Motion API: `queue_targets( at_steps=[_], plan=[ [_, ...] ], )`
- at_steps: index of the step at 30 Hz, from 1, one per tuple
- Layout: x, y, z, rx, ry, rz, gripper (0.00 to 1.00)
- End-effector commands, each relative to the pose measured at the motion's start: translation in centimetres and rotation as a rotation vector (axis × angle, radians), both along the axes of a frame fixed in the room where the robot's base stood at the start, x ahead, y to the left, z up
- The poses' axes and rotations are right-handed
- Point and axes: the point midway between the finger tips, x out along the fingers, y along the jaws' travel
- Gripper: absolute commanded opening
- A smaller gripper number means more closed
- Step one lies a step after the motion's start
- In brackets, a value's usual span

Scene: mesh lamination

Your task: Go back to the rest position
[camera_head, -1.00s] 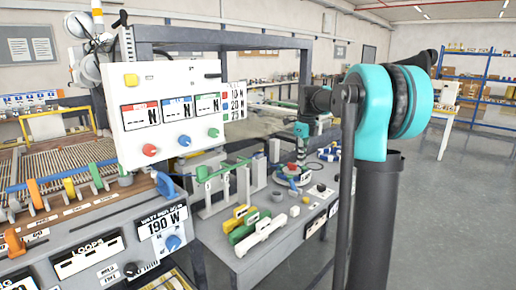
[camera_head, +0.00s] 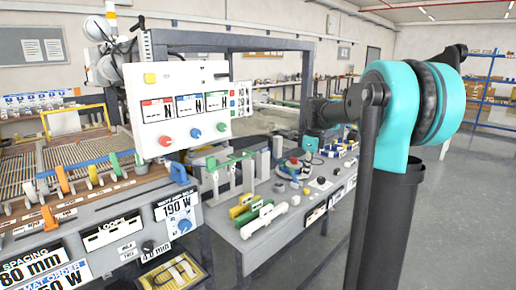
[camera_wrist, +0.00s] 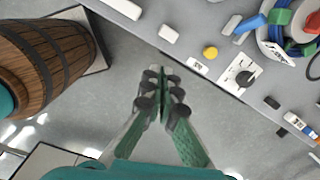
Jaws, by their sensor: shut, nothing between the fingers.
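My gripper (camera_wrist: 163,90) shows in the wrist view with its two green fingers shut together and nothing between them. It is over the grey floor, beside the edge of the grey bench (camera_wrist: 215,85). In the head view my teal and black arm fills the right side and reaches toward the bench; my gripper cannot be made out there.
The bench (camera_head: 250,262) carries green, yellow and white blocks (camera_head: 255,216) and a red-topped round device (camera_head: 293,163). A control panel (camera_head: 178,108) with three displays stands at left. A wooden barrel (camera_wrist: 52,60) is at the wrist view's left. Open floor (camera_head: 465,210) lies at right.

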Motion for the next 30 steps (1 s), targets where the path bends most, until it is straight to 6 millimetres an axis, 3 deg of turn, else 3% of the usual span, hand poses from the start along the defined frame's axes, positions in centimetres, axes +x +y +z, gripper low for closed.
queue_targets(
  at_steps=[8, 24, 30],
  plan=[
    [-5.3, -0.1, -3.9, -0.059, -0.069, 0.391, 0.0],
    [-23.1, -0.4, -16.7, -0.369, -0.217, 1.591, 0.0],
    [-27.6, -0.5, -19.8, -0.47, -0.223, 1.878, 0.0]
  ],
)
